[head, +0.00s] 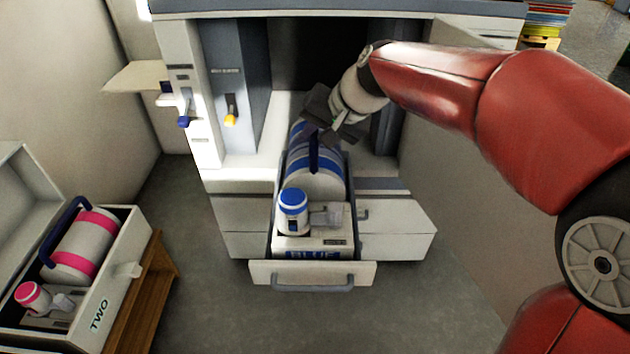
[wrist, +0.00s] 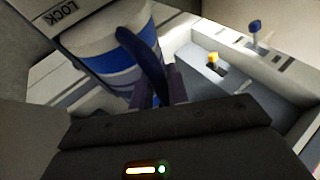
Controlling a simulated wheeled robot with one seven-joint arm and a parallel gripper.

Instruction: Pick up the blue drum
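The blue drum (head: 318,184) is a white cylinder with blue bands and a dark blue handle. It lies in the pulled-out drawer marked BLUE (head: 262,273). It also shows in the wrist view (wrist: 105,58), under a panel marked LOCK. My gripper (head: 325,125) is at the far upper part of the drum, by its handle. In the wrist view my fingertips (wrist: 160,88) are on either side of the lower end of the handle (wrist: 140,55). I cannot tell whether they grip it. My gripper hides part of the drum in the head view.
A small blue-capped bottle (head: 293,212) stands at the drawer's front. A grey machine (head: 230,180) with blue and yellow levers surrounds the drawer. At lower left, an open case (head: 125,280) marked TWO holds a pink-banded drum (head: 85,245). The floor in front is clear.

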